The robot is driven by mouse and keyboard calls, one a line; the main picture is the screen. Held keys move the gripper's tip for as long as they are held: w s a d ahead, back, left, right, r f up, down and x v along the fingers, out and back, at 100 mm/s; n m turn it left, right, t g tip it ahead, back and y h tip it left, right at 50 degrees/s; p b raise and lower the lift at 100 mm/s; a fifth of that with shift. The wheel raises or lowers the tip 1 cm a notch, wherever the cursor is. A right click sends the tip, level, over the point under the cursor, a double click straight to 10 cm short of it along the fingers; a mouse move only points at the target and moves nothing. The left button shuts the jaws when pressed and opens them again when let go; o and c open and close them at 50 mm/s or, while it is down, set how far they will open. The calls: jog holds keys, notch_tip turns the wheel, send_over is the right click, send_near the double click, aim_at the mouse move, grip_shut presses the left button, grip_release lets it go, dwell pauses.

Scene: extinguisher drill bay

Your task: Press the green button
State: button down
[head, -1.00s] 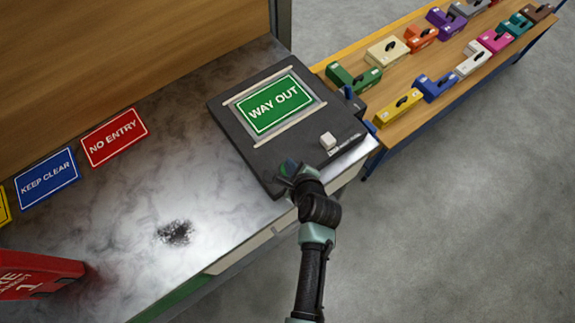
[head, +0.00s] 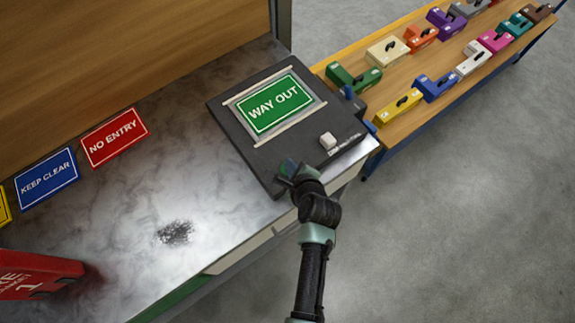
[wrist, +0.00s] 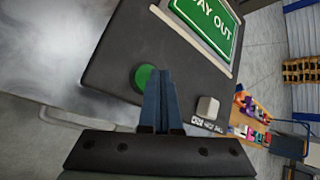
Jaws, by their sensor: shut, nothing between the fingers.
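The round green button (wrist: 144,77) is on the dark box (wrist: 185,58), near its left edge in the wrist view. The box (head: 240,139) lies on the marble-look counter in the head view. My gripper (wrist: 161,72) is shut and empty, its blue fingertips beside the button and covering its right edge in the wrist view. In the head view my gripper (head: 288,170) is at the box's near corner and largely hides the button. Whether the fingertips touch the button or the box cannot be told.
A green WAY OUT sign (head: 274,104) and a whitish block (head: 328,140) are on the box. Flat signs, such as NO ENTRY (head: 114,137), lie along the counter (head: 125,210). A wooden bench (head: 387,109) with several coloured cases stands at right. Clear floor lies at right.

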jog(key=shift+f, duration=0.45)
dwell(0.3)
jog(key=shift+r+p, duration=0.5)
jog(key=shift+p, duration=0.05)
notch_tip(320, 180, up, 6)
jog(key=p, duration=0.6)
dwell(0.4)
